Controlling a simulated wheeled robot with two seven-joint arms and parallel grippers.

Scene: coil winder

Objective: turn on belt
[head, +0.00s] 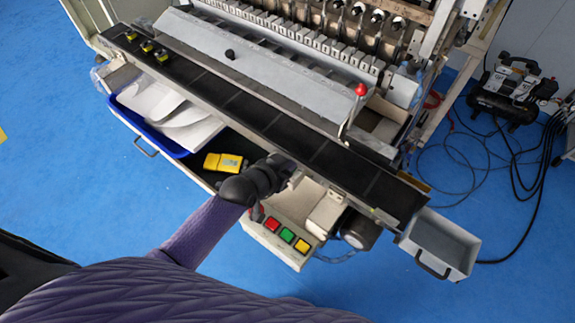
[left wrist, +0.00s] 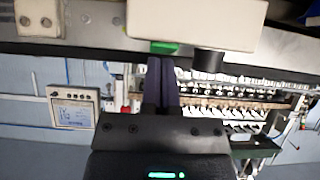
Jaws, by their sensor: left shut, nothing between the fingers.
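The black belt (head: 372,183) runs diagonally along the front of the winder, with a few small dark and yellow-green parts (head: 147,46) at its upper left end. A cream control box (head: 262,235) below it carries a red button (head: 272,224), a green button (head: 287,235) and a yellow button (head: 302,245). My left gripper (head: 284,165) is shut and empty at the belt's front edge, above this box. In the left wrist view its fingertips (left wrist: 162,64) are at a small green piece (left wrist: 164,47) under a cream housing (left wrist: 200,20); contact cannot be told. My right gripper is out of view.
A grey bin (head: 440,243) hangs at the belt's right end. A compressor (head: 508,92) with loose hoses stands on the blue floor.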

